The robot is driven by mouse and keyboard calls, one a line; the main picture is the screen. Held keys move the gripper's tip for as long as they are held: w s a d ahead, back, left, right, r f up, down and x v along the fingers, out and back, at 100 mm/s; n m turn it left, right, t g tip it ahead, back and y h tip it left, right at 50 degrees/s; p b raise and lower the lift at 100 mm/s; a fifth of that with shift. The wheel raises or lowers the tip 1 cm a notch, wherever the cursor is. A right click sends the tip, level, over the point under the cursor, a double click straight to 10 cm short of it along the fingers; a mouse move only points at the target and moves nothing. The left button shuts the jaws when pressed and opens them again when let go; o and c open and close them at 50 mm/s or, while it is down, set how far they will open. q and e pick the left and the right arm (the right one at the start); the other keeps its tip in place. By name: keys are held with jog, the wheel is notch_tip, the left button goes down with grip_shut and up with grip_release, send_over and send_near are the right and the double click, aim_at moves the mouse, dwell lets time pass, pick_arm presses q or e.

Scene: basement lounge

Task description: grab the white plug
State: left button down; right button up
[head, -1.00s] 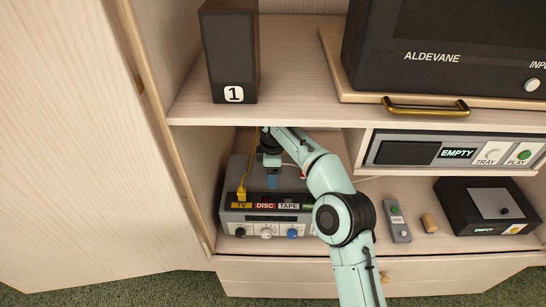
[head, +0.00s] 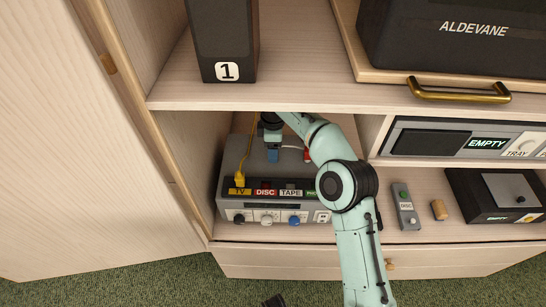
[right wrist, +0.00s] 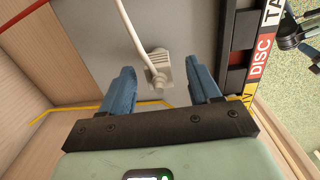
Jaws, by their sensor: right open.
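The white plug (right wrist: 160,66) is in the right wrist view, against the grey top of the selector box (right wrist: 185,30), with its white cord (right wrist: 130,30) running up and left. My right gripper (right wrist: 160,80) is open, with one blue finger on each side of the plug in the picture; I see no contact. In the head view my right gripper (head: 272,156) points down over the grey box (head: 235,190) in the lower shelf bay. There the plug is hidden, and only a piece of white cord (head: 291,147) shows. A dark part at the bottom edge may be my left gripper (head: 273,300).
A yellow plug (head: 239,179) stands by the TV label. A red plug (head: 307,154) is partly behind my arm. The upper shelf (head: 300,95) hangs close over my wrist. A black speaker (head: 225,45) stands above. A remote (head: 406,207) and black box (head: 495,195) are right.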

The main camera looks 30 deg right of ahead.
jog(key=shift+f, duration=0.8)
pick_arm(q)
jog(key=shift+w+a+f, duration=0.15)
jog(key=shift+w+f, duration=0.15)
jog(key=shift+w, duration=0.1)
pick_arm(e)
jog(key=shift+r, duration=0.1)
jog(key=shift+c, duration=0.3)
grip_shut()
